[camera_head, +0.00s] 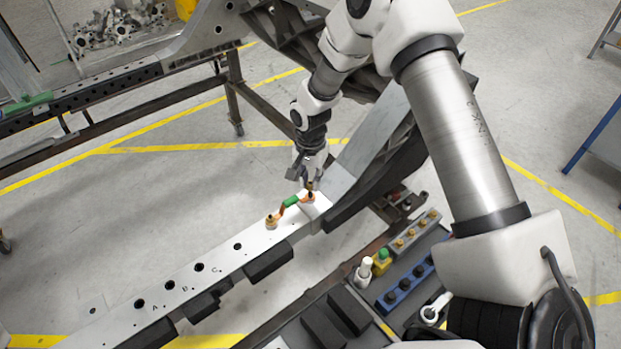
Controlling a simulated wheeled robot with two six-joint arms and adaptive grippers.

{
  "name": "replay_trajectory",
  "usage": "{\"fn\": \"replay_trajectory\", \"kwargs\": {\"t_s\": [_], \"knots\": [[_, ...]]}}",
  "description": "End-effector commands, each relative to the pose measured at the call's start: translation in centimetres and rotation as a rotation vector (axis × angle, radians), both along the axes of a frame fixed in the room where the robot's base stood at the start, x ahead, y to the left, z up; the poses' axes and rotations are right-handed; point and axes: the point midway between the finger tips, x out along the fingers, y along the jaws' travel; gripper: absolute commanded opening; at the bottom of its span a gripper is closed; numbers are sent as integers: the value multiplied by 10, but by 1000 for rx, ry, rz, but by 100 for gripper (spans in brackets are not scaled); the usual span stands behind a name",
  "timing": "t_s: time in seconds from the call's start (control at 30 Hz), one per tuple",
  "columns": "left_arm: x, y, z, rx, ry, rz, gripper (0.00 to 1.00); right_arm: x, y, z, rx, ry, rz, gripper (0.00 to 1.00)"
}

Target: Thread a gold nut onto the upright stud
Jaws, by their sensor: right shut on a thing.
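My right gripper (309,181) points down over the far end of the pale metal beam (218,274). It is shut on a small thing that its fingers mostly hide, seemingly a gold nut. Just under the fingertips is a gold-coloured fitting with a dark upright stud (310,194) at its middle. I cannot tell whether the held nut touches the stud. A second gold fitting (271,221) stands on the beam to the left. An orange strap with a green sleeve (291,202) runs between the two fittings. My left gripper is out of view.
A tray at the lower right holds a row of gold nuts (411,238), a blue rack (404,285) with dark pieces, a white bottle (365,270) and a yellow, green-topped container (382,261). A dark sloping frame member rises right beside the gripper. Open floor lies left of the beam.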

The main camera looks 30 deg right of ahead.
Motion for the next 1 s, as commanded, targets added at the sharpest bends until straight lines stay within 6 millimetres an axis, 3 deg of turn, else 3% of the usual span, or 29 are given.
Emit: {"fn": "replay_trajectory", "kwargs": {"t_s": [1.0], "knots": [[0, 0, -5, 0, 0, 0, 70, 0, 0, -16, 0, 0, 0, 0]]}}
